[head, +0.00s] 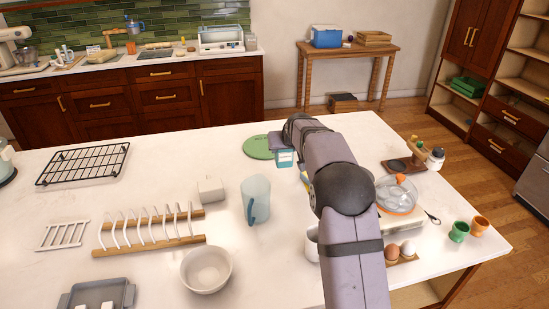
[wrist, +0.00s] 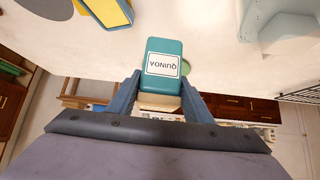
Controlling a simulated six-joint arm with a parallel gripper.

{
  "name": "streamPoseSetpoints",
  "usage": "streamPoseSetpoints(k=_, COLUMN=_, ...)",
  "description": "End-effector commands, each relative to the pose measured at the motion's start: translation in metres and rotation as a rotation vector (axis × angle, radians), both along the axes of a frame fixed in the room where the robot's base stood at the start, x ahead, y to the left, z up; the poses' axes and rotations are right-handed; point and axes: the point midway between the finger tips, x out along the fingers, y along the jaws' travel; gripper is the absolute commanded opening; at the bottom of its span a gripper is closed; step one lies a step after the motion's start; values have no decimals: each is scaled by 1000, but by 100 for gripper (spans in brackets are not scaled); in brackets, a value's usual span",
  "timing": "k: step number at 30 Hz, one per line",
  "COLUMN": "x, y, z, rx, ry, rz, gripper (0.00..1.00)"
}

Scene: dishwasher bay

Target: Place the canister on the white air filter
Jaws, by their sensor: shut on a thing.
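My gripper (wrist: 158,88) is shut on the teal canister (wrist: 163,58), which has a white label with upside-down lettering. In the head view the canister (head: 285,159) is near the counter's far edge, just beyond the end of my arm. Whether its base touches the counter is not clear. I cannot tell for certain which thing is the white air filter. A small white block (head: 210,190) stands left of the pitcher, and a flat white slatted frame (head: 62,235) lies at the far left.
A pale blue pitcher (head: 256,198) stands left of my arm, with a bowl (head: 206,269) and plate rack (head: 150,245) nearer. A green disc (head: 257,147) lies beside the canister. A glass dome (head: 398,193) and egg holder (head: 401,256) are right of my arm.

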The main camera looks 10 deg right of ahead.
Motion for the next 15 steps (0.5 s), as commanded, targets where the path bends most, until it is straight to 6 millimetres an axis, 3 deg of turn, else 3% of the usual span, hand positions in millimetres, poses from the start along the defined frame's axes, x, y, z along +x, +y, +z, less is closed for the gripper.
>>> streamPoseSetpoints(k=4, x=2, y=15, z=3, rx=0, ry=-3, rz=21, gripper=17)
streamPoseSetpoints(k=8, x=3, y=47, z=4, rx=0, ry=-2, rz=66, gripper=17)
streamPoseSetpoints(k=15, x=6, y=145, z=17, rx=0, ry=-5, rz=204, gripper=17)
